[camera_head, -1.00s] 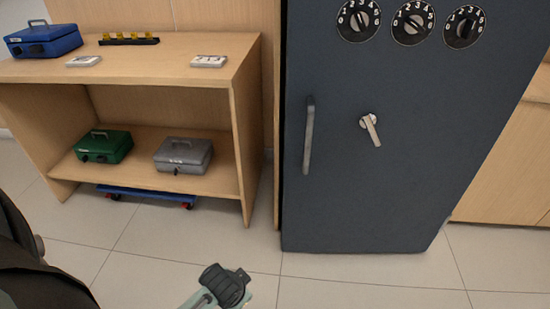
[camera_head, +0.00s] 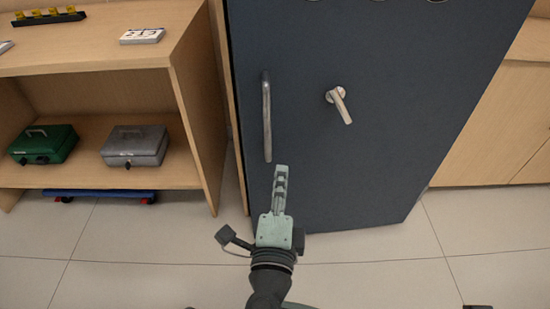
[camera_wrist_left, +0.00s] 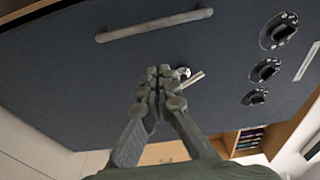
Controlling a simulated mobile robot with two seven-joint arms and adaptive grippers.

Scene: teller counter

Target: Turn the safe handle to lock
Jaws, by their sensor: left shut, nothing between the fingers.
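The dark blue-grey safe door (camera_head: 370,170) stands upright and looks shut. Its small silver lever handle (camera_head: 339,104) slants down to the right from its round hub. A long grey pull bar (camera_head: 266,118) is fixed upright on the door, left of the lever. My left gripper (camera_head: 281,170) is shut and empty, below and left of the lever, near the pull bar's lower end. In the left wrist view the lever (camera_wrist_left: 192,78) shows just past the closed fingertips (camera_wrist_left: 160,72), partly hidden by them; I cannot tell whether they touch. My right gripper is not in view.
Dials (camera_wrist_left: 279,31) line the safe door. Left of the safe, a wooden shelf unit (camera_head: 200,125) holds a green cash box (camera_head: 42,146) and a grey one (camera_head: 135,147). A blue dolly (camera_head: 100,195) is under it. The floor before the safe is open.

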